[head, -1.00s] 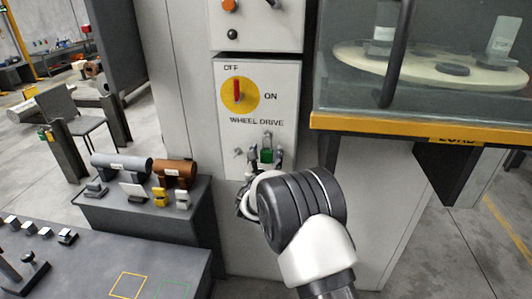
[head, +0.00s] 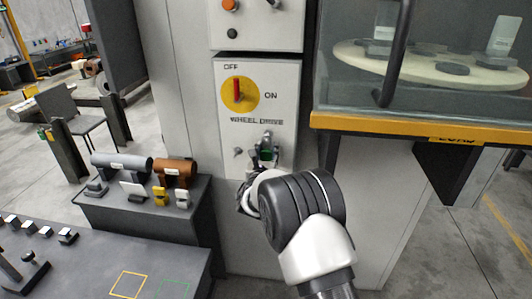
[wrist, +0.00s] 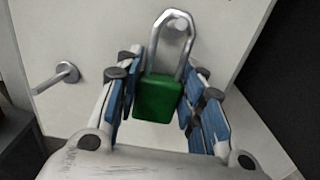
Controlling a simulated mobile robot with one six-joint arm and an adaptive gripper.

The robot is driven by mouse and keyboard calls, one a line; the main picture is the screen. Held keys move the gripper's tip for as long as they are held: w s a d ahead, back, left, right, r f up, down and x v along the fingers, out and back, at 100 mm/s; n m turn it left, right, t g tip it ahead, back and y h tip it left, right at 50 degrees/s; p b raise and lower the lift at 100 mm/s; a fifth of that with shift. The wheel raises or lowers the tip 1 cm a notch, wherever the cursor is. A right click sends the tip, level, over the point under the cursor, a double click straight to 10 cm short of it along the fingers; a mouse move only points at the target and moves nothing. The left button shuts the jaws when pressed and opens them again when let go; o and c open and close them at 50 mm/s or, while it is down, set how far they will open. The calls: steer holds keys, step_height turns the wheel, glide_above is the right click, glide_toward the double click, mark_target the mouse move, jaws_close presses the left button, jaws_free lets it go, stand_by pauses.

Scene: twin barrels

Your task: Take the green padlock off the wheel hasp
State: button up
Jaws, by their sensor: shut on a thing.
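The green padlock (wrist: 157,100) hangs in the wrist view with its grey shackle up around the wheel hasp's metal pin (wrist: 178,24) on the pale panel. In the head view the padlock (head: 266,154) is small and partly hidden by my fingers, below the WHEEL DRIVE label. My gripper (wrist: 157,98) has its blue-padded fingers on both sides of the green body and is shut on it. The gripper (head: 266,158) also shows in the head view, mostly hidden behind my wrist.
A metal peg (wrist: 66,72) sticks out of the panel left of the padlock. Above the hasp, the yellow switch disc (head: 239,94) has its red handle upright at OFF. A yellow-edged glass enclosure (head: 420,128) juts out at right.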

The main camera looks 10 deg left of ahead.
steer(key=shift+c, duration=1.2)
steer(key=shift+r, duration=0.25)
steer(key=shift+s+a+r+b, duration=0.15)
steer(key=shift+s+r, duration=0.1)
steer(key=shift+s, duration=0.7)
steer(key=shift+s+d+r+b, duration=0.15)
steer(key=shift+s+r, duration=0.1)
steer(key=shift+s, duration=0.65)
steer(key=shift+a, duration=0.1)
steer(key=shift+s, duration=0.15)
steer(key=b, duration=0.1)
glide_toward(265, 154)
steer(key=shift+d+r, duration=0.2)
steer(key=shift+r, duration=0.65)
